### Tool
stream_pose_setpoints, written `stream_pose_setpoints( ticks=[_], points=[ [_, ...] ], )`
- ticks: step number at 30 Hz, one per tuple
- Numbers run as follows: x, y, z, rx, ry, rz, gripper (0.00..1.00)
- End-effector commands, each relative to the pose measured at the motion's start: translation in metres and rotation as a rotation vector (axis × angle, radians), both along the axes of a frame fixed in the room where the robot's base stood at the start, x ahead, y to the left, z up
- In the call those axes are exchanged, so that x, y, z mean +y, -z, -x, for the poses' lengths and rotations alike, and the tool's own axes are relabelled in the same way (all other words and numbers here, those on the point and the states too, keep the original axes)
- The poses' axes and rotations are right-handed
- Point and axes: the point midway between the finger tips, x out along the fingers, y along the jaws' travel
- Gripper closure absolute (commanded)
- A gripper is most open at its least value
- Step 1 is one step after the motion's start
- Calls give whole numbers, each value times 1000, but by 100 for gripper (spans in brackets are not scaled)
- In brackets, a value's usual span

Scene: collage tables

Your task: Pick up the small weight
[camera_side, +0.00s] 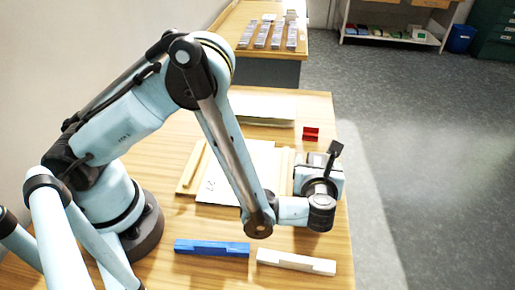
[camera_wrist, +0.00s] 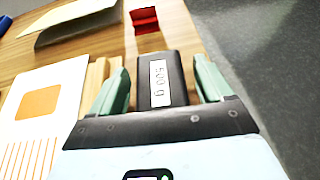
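In the wrist view a black block-shaped weight (camera_wrist: 175,72) with a white label reading "500 g" lies on the wooden table, near its right edge. My gripper (camera_wrist: 161,66) is open, with one green finger on each side of the weight. A narrow gap shows between the weight and each finger, so neither visibly touches it. In the side view my gripper is low over the right part of the table, and its fingertips are hidden behind my wrist. I cannot make out the weight there.
A red holder (camera_side: 311,133) stands just beyond my gripper, also seen in the wrist view (camera_wrist: 145,20). White paper (camera_side: 240,170) lies on a wooden board to the left. A blue bar (camera_side: 211,248) and a white bar (camera_side: 296,262) lie in front. The table's right edge is close.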

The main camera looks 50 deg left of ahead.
Motion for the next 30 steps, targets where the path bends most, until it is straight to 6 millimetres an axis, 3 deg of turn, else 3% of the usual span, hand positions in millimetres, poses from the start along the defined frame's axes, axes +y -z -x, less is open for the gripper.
stream_pose_setpoints(
  ticks=[2,14,23,30],
  points=[
    [0,0,0,0,0,0,34],
    [0,0,0,0,0,0,95],
    [0,-2,0,-1,0,-1,95],
    [0,-14,0,-1,0,-1,95]
  ],
)
